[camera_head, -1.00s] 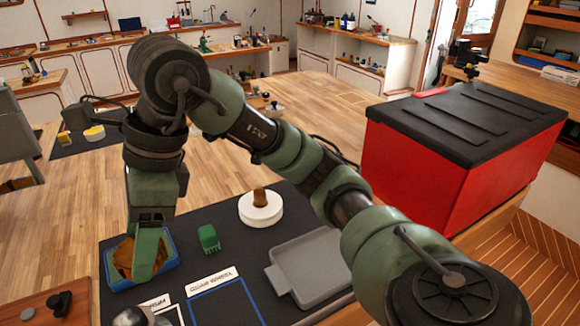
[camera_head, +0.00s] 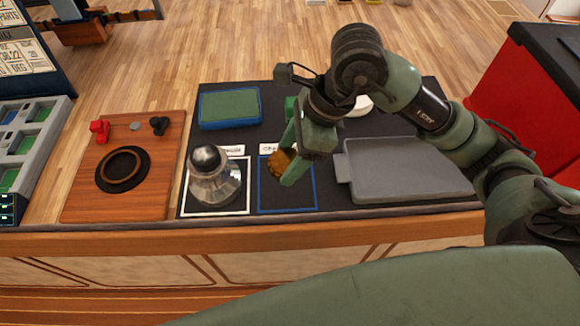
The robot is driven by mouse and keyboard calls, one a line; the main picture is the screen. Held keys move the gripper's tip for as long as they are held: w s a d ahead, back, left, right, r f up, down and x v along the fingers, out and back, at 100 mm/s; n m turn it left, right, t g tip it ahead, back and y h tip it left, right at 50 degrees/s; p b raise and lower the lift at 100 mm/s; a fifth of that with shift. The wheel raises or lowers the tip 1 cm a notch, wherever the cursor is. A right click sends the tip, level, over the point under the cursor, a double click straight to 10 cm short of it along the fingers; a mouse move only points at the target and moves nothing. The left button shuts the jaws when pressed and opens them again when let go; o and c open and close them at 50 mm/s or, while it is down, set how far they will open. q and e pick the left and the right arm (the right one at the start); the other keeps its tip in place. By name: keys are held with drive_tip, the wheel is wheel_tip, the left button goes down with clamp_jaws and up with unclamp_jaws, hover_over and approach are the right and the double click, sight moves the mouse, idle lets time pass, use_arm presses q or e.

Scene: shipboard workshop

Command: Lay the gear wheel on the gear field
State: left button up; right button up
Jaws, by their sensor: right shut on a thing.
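The gear wheel (camera_head: 279,165) is brown-gold and toothed. My right gripper (camera_head: 290,163) is shut on it, and the green fingers and hand hide much of it. The gear field (camera_head: 301,203) is a blue-outlined square on the dark mat, with a white label at its back edge. The wheel appears over the back left part of this field, in the picture. I cannot tell whether it touches the mat. My left gripper is not in view.
A metal dome-shaped thing (camera_head: 214,184) stands in the white-outlined field to the left. A grey tray (camera_head: 405,172) lies to the right. Behind are a blue tray (camera_head: 230,108), a green block (camera_head: 290,104) and a partly hidden white disc (camera_head: 361,107). A wooden board (camera_head: 86,190) lies far left.

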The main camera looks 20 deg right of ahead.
drive_tip(key=shift+f, duration=0.75)
wheel_tip(320, 180, down, 4)
drive_tip(key=shift+r, duration=0.15)
drive_tip(key=o, duration=1.7)
drive_tip(key=shift+c, duration=0.2)
